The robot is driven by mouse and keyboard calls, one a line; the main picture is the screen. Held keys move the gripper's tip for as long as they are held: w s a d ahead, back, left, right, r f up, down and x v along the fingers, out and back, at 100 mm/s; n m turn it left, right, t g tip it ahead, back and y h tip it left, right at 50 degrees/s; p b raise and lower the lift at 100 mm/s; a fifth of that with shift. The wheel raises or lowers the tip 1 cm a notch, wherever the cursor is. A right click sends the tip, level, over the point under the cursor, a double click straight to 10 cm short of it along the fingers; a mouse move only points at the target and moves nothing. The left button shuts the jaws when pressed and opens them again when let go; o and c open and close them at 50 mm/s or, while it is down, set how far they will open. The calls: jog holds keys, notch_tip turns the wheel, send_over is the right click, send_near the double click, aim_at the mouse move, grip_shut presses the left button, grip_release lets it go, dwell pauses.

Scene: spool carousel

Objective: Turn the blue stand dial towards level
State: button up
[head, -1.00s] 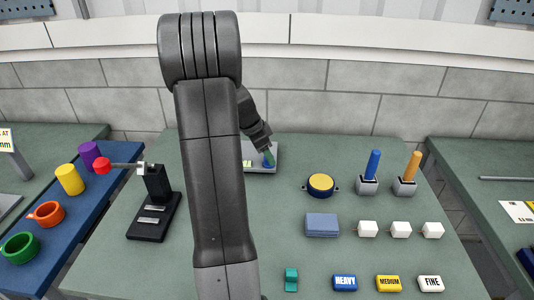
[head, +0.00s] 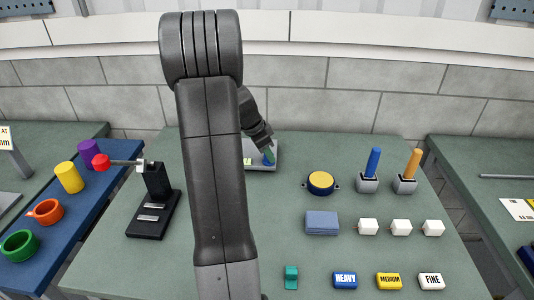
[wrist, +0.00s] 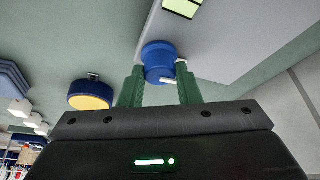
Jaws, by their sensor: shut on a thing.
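The blue stand dial (wrist: 158,62) sits on a grey plate (wrist: 225,55) and has a white pointer mark near its edge. My gripper (wrist: 160,88) has its green fingers on either side of the dial and is shut on it. In the head view the grey plate (head: 262,164) stands at the back of the table, partly hidden by my arm. The dial there is a small blue patch (head: 268,158) beside my gripper's fingers. A pale green-yellow window on the plate (wrist: 183,8) shows only in part, and its reading is hidden.
To the right stand a yellow-topped round button (head: 321,183), a blue block (head: 322,224), several white cubes (head: 368,228), and a blue lever (head: 373,163) and an orange lever (head: 413,165). A black stand with a red-tipped arm (head: 155,190) is at left. Labelled blocks line the front.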

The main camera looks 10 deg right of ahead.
jog(key=n+t+b, duration=0.1)
jog(key=n+b, duration=0.2)
jog(key=shift+s+f+t, duration=0.1)
jog(key=shift+t, duration=0.2)
jog(key=n+t+y+b, duration=0.1)
jog(key=n, duration=0.2)
jog(key=shift+d+n, duration=0.1)
jog(key=shift+n, duration=0.2)
jog(key=shift+s+n+y, duration=0.1)
jog(key=shift+n+y, duration=0.3)
jog(key=shift+n, duration=0.7)
jog(key=shift+t, duration=0.3)
jog(key=o, duration=1)
jog(key=shift+r, duration=0.25)
jog(key=v, duration=1.3)
jog(key=shift+d+r, duration=0.1)
jog(key=shift+r, duration=0.25)
jog(key=shift+f, duration=0.1)
